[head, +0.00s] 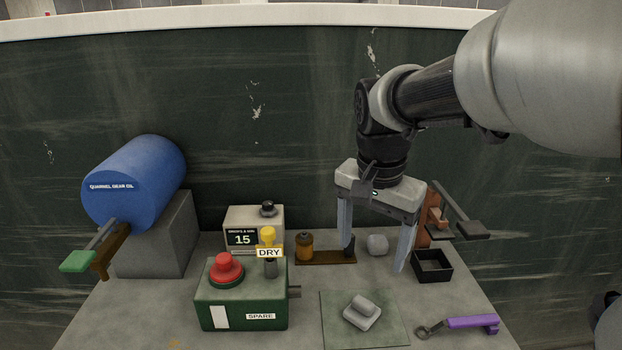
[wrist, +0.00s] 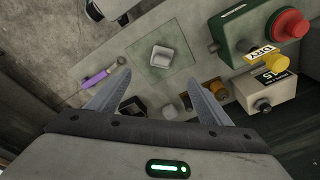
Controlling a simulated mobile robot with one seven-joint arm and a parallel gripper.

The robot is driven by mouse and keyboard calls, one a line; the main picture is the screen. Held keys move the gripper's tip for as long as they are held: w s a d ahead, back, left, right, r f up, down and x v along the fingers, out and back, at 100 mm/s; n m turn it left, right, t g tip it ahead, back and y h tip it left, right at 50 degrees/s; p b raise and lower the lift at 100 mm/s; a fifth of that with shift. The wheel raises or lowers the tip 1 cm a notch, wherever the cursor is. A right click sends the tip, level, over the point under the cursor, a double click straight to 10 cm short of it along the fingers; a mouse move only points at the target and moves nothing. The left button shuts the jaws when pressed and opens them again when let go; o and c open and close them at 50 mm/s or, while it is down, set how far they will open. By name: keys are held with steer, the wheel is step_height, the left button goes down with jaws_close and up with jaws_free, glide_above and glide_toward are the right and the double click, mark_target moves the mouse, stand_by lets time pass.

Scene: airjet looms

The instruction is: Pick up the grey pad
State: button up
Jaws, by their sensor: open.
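A grey pad with a raised rounded grip (head: 360,318) lies on a flat greenish square sheet (head: 391,335) at the front of the bench. In the wrist view the pad (wrist: 161,57) lies just beyond my fingertips. My gripper (head: 374,256) is open and empty, pointing down above the bench behind the pad. Its spread fingers also show in the wrist view (wrist: 159,76).
A green box marked SPARE with a red button (head: 226,268) stands left of the sheet. Behind it is a grey display box (head: 240,215). A purple-handled tool (head: 474,325) and a black open tray (head: 433,277) are right. A blue drum (head: 135,180) stands far left.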

steer(key=m+b, duration=0.1)
glide_toward(364, 301)
steer(key=shift+g+h, duration=0.3)
step_height(364, 301, down, 4)
steer(key=shift+a+f+b, duration=0.15)
steer(key=shift+a+b, duration=0.05)
steer(key=shift+b, duration=1.05)
steer(key=shift+w+d+f+b, duration=0.1)
steer(key=shift+w+f+b, duration=0.2)
steer(key=shift+f, duration=0.75)
steer(key=shift+w+d+f+b, duration=0.2)
steer(key=shift+f+b, duration=0.15)
steer(key=shift+f, duration=0.7)
steer(key=shift+w+d+f+b, duration=0.1)
steer(key=shift+w+f+b, duration=0.2)
steer(key=shift+f, duration=0.75)
steer(key=c, duration=1.2)
step_height(364, 301, up, 10)
steer(key=p, duration=0.2)
steer(key=shift+p, duration=0.35)
steer(key=shift+o, duration=1.3)
steer(key=shift+c, duration=0.5)
